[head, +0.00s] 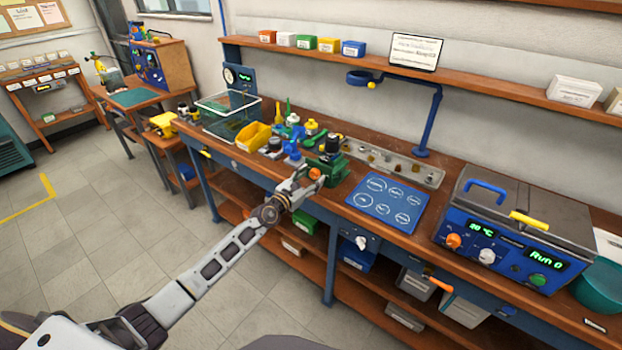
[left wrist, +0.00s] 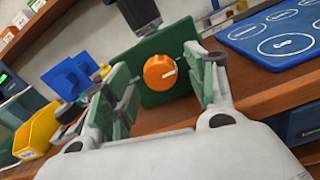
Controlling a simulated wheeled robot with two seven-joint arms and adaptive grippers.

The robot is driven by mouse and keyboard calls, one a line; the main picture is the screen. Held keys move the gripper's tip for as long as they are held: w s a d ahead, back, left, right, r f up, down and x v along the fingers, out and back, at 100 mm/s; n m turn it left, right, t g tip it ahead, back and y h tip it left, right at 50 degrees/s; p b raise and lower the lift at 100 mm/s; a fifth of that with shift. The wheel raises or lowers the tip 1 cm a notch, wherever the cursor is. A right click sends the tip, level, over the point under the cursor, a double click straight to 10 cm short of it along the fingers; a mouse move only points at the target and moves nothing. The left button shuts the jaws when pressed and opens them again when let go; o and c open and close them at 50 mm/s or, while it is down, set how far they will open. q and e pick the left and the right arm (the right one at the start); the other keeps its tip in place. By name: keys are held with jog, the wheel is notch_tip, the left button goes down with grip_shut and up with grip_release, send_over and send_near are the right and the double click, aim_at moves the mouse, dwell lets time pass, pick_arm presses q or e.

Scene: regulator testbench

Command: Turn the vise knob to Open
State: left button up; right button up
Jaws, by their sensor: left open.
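The vise knob (head: 315,174) is a round orange knob on the front of a green vise (head: 333,170) near the front edge of the workbench. In the left wrist view the knob (left wrist: 160,72) shows a pale pointer mark at its right side, against the green vise face (left wrist: 152,98). My left gripper (head: 306,180) is at the front of the vise. In the left wrist view my left gripper (left wrist: 166,85) is open, with one finger on each side of the knob. I cannot tell whether the fingers touch it. My right gripper is not in view.
A blue mat with white circles (head: 387,202) lies right of the vise. A yellow bin (head: 254,137) and small coloured parts stand to its left. A blue heated bath (head: 500,250) stands farther right. A blue lamp arm (head: 432,120) rises behind the mat.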

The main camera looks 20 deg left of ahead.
pick_arm(q)
jog(key=shift+w, duration=0.25)
jog(key=c, duration=1)
